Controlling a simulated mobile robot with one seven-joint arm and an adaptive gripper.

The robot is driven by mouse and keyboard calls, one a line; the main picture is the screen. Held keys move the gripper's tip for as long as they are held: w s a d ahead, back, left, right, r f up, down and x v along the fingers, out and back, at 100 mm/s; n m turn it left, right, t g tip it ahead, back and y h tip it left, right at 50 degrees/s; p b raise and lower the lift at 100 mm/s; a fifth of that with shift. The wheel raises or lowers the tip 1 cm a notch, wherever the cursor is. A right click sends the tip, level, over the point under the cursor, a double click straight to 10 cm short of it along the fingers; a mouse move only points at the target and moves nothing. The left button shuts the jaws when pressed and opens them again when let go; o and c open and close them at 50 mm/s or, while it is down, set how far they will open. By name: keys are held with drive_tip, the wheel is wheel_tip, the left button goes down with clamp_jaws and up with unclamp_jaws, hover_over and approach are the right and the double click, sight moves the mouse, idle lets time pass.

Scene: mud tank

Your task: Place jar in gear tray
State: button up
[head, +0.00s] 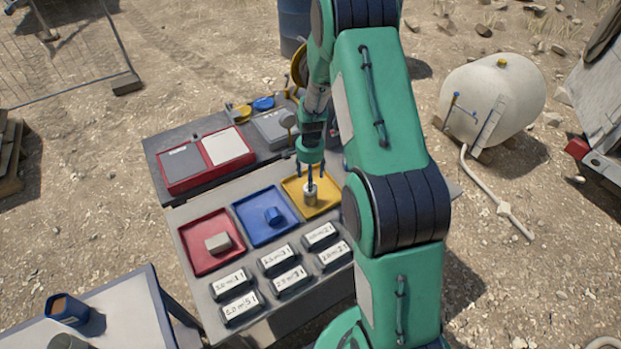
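My gripper (309,176) points down over the yellow tray (328,202). Its dark blue fingers look spread apart. A small pale cylinder, which may be the jar (310,198), stands in the yellow tray just below the fingers. One finger overlaps its top in the picture, and I cannot tell whether they touch. A blue tray (250,233) beside it holds a small blue piece (274,215). A red tray (203,263) at the left holds a beige block (217,242). No readable label shows which tray is the gear tray.
Several black-framed label boxes (278,260) fill the bench front. A red case (205,160) and a grey box (272,127) stand behind the trays. A side table (130,310) at lower left holds a blue container (68,310). A white tank (492,98) stands right.

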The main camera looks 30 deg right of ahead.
idle(0.3)
drive_tip(key=s+a+r+n+t, duration=0.1)
drive_tip(key=s+a+r+n, duration=0.2)
drive_tip(key=r, duration=0.8)
drive_tip(key=s+a+r+n+t, duration=0.1)
drive_tip(key=s+a+r, duration=0.3)
drive_tip(key=r, duration=0.6)
drive_tip(key=s+a+r+n+t, duration=0.15)
drive_tip(key=a+r, duration=0.35)
drive_tip(key=r, duration=0.6)
drive_tip(key=s+a+r+n, duration=0.2)
drive_tip(key=s+a+r, duration=0.1)
drive_tip(key=s, duration=0.5)
drive_tip(key=s+a+r+n+t, duration=0.1)
drive_tip(key=s+a+r+n, duration=0.1)
drive_tip(key=s+r, duration=0.3)
drive_tip(key=s+a+r+n+t, duration=0.1)
drive_tip(key=s+a+r+n, duration=0.2)
drive_tip(key=s, duration=0.9)
drive_tip(key=shift+s+a+r, duration=0.4)
drive_tip(key=shift+a+r, duration=0.55)
drive_tip(key=shift+a, duration=0.05)
wheel_tip(320, 180, down, 11)
drive_tip(key=b, duration=1.1)
